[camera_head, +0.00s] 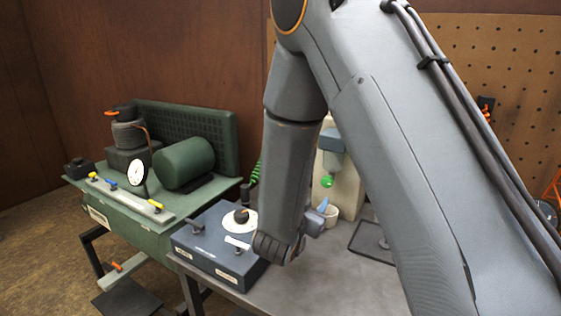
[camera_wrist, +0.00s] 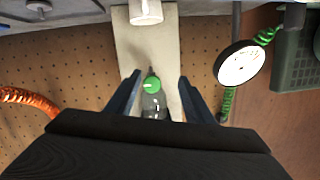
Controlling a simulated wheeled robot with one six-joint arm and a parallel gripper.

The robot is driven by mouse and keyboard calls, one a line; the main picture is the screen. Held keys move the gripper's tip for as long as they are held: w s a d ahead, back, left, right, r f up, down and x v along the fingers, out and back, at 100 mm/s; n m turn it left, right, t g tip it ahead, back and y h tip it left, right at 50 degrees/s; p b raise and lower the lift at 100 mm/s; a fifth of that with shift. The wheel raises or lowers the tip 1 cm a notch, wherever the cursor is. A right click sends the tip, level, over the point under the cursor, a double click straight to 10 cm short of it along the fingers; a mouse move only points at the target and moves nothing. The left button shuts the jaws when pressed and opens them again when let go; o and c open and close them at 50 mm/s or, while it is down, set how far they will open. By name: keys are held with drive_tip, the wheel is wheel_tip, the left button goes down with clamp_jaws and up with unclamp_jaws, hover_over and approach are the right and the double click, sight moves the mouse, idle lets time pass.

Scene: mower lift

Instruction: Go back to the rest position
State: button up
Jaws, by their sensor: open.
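My gripper (camera_wrist: 157,95) shows in the wrist view with its two dark fingers apart and nothing between them. Beyond the gap is a green round knob (camera_wrist: 152,84) on a grey fitting, which stands on a pale panel. In the head view my arm crosses the middle of the picture and reaches down over the workbench (camera_head: 300,284). The same green knob (camera_head: 327,182) shows just right of the arm's lower part.
A blue-grey control box (camera_head: 212,259) with a lever and white disc stands close left of my arm. A green compressor unit (camera_head: 190,160) with a gauge is further left. A pegboard wall stands behind.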

drive_tip(key=s+d+f+n+g+y, duration=0.1)
drive_tip(key=s+g, duration=0.3)
drive_tip(key=s, duration=0.5)
drive_tip(key=s+d+f+n+g+y, duration=0.1)
drive_tip(key=s+n+g+y, duration=0.3)
drive_tip(key=s, duration=0.4)
drive_tip(key=s+d+f+n+g+y, duration=0.1)
drive_tip(key=s+d+n+g+y, duration=0.1)
drive_tip(key=s+g, duration=0.3)
drive_tip(key=s+d+n, duration=0.1)
drive_tip(key=s, duration=0.3)
drive_tip(key=shift+s+d+f+y, duration=0.25)
drive_tip(key=shift+s+y, duration=0.05)
drive_tip(key=shift+c, duration=0.5)
